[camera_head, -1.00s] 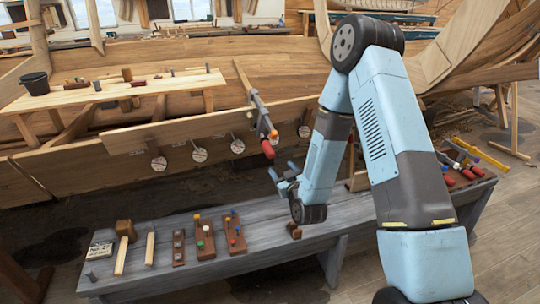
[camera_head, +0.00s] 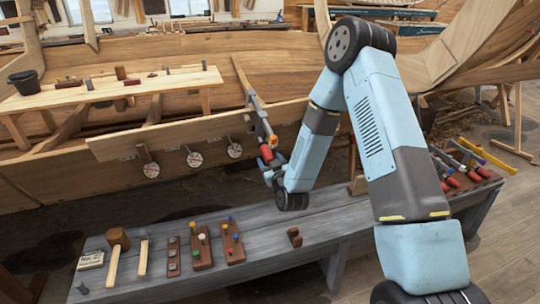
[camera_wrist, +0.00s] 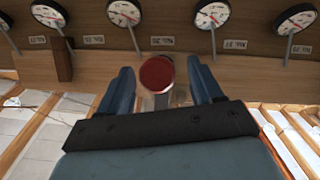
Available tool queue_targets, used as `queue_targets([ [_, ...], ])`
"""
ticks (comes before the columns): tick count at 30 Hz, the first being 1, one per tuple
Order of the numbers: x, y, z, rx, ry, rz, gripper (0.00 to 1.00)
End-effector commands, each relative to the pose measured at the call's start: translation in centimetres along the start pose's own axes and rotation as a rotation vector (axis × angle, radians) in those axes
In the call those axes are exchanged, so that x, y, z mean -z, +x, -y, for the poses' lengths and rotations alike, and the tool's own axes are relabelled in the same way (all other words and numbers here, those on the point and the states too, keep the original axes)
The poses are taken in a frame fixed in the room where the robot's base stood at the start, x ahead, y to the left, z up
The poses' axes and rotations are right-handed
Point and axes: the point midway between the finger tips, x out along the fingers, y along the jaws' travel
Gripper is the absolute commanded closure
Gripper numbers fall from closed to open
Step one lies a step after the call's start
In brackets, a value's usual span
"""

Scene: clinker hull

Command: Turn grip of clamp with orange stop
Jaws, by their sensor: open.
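The clamp (camera_head: 252,92) hangs on the hull's plank edge, with an orange stop (camera_head: 273,140) low on its bar and a red grip (camera_head: 266,153) below. My gripper (camera_head: 268,170) is at the lower end of this grip. In the wrist view my gripper (camera_wrist: 161,86) is open, with one blue finger on each side of the round red grip end (camera_wrist: 157,73). Gaps show between the grip and both fingers, the right one narrow. The orange stop is hidden in the wrist view.
Round dials (camera_wrist: 212,15) with number tags line the plank near the clamp. A grey bench (camera_head: 330,222) below holds a mallet (camera_head: 117,247), peg boards (camera_head: 230,240) and spare red-gripped clamps (camera_head: 450,172) at its right end. The space around the clamp's grip is otherwise clear.

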Motion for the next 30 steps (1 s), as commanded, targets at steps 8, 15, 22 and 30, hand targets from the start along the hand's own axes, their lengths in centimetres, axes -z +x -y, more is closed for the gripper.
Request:
queue_targets([
  [8,-0.07,0.78,-0.27,-0.008,0.0,0.002,0.35],
  [15,-0.13,0.81,-0.59,-0.013,-0.001,0.003,0.35],
  [22,-0.14,0.81,-0.68,-0.014,-0.001,0.003,0.55],
  [30,-0.15,0.8,-0.69,-0.014,-0.001,0.003,0.81],
])
